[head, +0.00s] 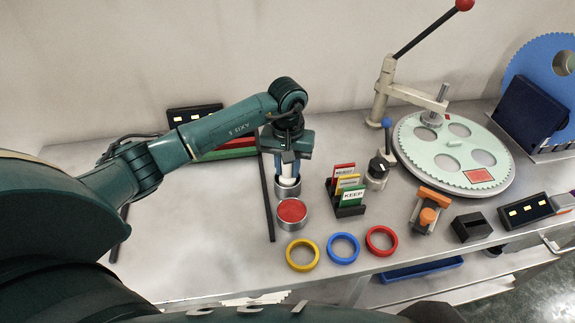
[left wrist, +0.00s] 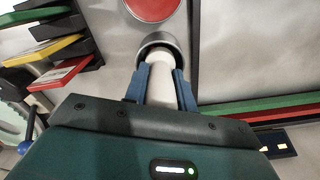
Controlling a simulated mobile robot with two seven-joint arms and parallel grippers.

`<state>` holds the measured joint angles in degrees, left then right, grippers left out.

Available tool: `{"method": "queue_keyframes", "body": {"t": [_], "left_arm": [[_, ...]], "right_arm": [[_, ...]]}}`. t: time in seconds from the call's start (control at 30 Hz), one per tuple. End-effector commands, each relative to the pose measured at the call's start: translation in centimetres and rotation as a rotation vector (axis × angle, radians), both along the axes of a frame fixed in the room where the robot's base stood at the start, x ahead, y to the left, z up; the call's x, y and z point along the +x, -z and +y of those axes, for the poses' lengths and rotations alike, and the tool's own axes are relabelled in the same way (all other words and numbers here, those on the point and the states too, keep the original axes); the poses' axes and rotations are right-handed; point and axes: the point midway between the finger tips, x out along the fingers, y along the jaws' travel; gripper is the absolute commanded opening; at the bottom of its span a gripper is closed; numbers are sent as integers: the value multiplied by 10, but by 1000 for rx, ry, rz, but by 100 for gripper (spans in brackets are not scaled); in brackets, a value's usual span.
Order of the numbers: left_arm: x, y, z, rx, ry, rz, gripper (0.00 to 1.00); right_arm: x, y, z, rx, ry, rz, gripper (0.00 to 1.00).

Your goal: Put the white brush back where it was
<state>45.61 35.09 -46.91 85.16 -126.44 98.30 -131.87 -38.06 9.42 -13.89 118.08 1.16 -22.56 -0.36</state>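The white brush (left wrist: 160,80) stands upright between the blue fingers of my left gripper (head: 289,174), which press against both its sides. Its lower end is inside a round metal cup (head: 288,191); the cup's rim also shows in the left wrist view (left wrist: 158,39). The brush end is hidden by the cup, and I cannot tell whether it touches the bottom. In the head view, only a bit of white shows between the fingers. My right gripper is in neither view.
A round tin with a red top (head: 292,211) stands just in front of the cup. A dark bar (head: 266,192) lies to the left. A card holder (head: 350,210) is at the right. Yellow (head: 302,254), blue (head: 343,247) and red (head: 381,240) rings lie near the front edge.

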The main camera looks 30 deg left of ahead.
Motion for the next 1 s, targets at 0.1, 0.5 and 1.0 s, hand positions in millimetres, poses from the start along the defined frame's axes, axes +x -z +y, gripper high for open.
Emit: {"method": "queue_keyframes", "body": {"t": [0.1,0.5,1.0], "left_arm": [[0,0,0,0,0,0,35],[0,-1,0,0,0,0,48],[1,-83,0,1,-1,-6,48]], "right_arm": [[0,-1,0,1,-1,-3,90],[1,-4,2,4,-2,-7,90],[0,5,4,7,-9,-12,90]]}}
